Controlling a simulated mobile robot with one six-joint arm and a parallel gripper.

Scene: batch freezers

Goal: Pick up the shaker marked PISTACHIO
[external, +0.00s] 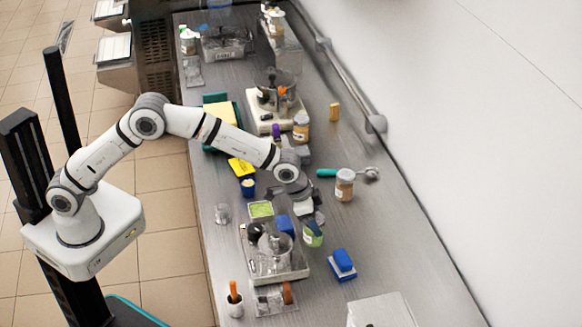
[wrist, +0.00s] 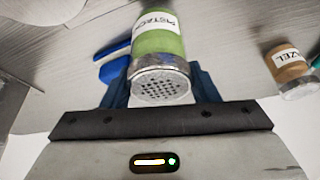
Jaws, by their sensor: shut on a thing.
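The pistachio shaker (wrist: 160,45) has a green body, a white label reading part of PISTACHIO, and a perforated metal lid. In the wrist view it sits between the fingers of my gripper (wrist: 158,88), which are shut on it near the lid. In the external view the shaker (external: 313,236) shows green and white just below my gripper (external: 308,216), at the right side of a grey tray. I cannot tell whether its base touches the counter.
A tan shaker (external: 344,185) stands to the right; its label ends in ZEL in the wrist view (wrist: 288,62). A blue brush-like block (external: 342,264) lies near the shaker. The counter's right side is mostly clear.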

